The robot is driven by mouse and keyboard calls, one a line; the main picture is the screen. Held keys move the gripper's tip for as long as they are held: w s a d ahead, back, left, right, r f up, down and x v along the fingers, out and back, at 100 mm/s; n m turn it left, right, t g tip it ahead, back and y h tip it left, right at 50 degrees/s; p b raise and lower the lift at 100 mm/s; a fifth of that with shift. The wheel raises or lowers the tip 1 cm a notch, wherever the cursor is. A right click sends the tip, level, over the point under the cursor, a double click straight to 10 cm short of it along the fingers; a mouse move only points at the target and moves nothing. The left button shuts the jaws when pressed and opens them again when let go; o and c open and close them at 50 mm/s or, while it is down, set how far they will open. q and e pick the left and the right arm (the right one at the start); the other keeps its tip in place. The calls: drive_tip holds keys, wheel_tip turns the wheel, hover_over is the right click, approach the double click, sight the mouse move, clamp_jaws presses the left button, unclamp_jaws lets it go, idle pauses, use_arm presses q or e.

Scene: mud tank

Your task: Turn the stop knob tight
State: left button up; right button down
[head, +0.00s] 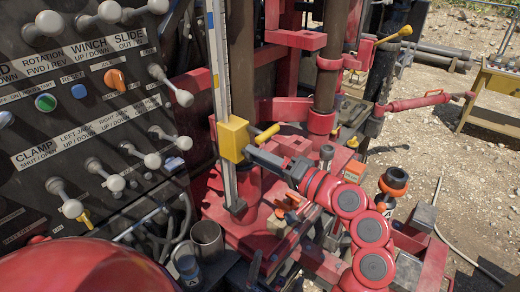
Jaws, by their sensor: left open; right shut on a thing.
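A yellow stop block (232,139) sits on an upright grey rail (219,70) with a printed scale. A short yellow handle (267,133) sticks out to the right of the block. My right gripper (252,153) comes in from the lower right, with its fingertips at the block's right side just below this handle. It is shut on the stop knob, which its fingers mostly hide. I cannot see whether the knob is tight. My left gripper cannot be made out in the head view.
A dark control panel (60,125) with several white-knobbed levers stands at the left. Red machine frame parts (290,110) surround the rail. An orange-topped item (394,181) stands right of my arm. Gravel ground and a yellow table (490,85) lie beyond.

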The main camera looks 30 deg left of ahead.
drive_tip(key=shift+m+p, duration=2.7)
drive_tip(key=shift+m, duration=0.6)
drive_tip(key=shift+c, duration=2.4)
unclamp_jaws()
drive_tip(key=shift+d+f, duration=0.1)
